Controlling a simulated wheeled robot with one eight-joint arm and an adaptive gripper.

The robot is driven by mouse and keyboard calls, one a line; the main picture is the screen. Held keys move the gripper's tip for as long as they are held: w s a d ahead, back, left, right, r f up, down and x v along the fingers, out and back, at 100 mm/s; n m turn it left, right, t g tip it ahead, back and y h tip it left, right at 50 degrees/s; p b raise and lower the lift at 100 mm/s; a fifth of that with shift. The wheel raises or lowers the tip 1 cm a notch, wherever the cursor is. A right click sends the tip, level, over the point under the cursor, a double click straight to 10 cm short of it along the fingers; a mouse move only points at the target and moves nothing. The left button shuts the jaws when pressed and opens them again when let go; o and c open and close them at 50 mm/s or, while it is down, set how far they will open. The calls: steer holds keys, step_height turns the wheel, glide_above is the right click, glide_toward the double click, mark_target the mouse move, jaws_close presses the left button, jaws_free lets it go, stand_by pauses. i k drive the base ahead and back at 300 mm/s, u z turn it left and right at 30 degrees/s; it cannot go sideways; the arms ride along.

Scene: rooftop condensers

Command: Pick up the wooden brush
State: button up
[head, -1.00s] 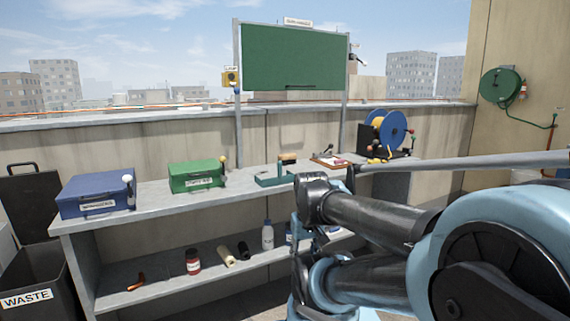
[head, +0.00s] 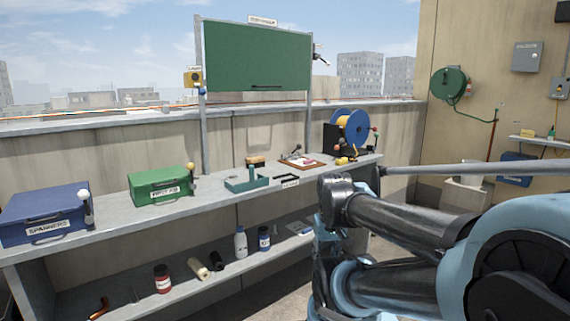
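A small brown, wood-coloured block (head: 256,161), which may be the wooden brush, shows at the back of the grey bench top. It sits just behind a teal open tray (head: 247,184) with an upright post. It is too small to make out bristles, and the tray partly hides it. My arm is folded at the right, in front of the bench. I cannot make out its gripper fingers in this view. No part of my arm touches the brown block.
On the bench (head: 110,236) are a blue box (head: 45,215), a green box (head: 160,186), a clipboard (head: 303,162) and a blue reel (head: 350,127). A green board (head: 258,62) stands behind.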

mark_target(258, 162)
steer(key=z, duration=2.45)
steer(key=k, duration=1.15)
steer(key=u, duration=2)
steer(key=i, duration=0.85)
steer(key=u, duration=0.05)
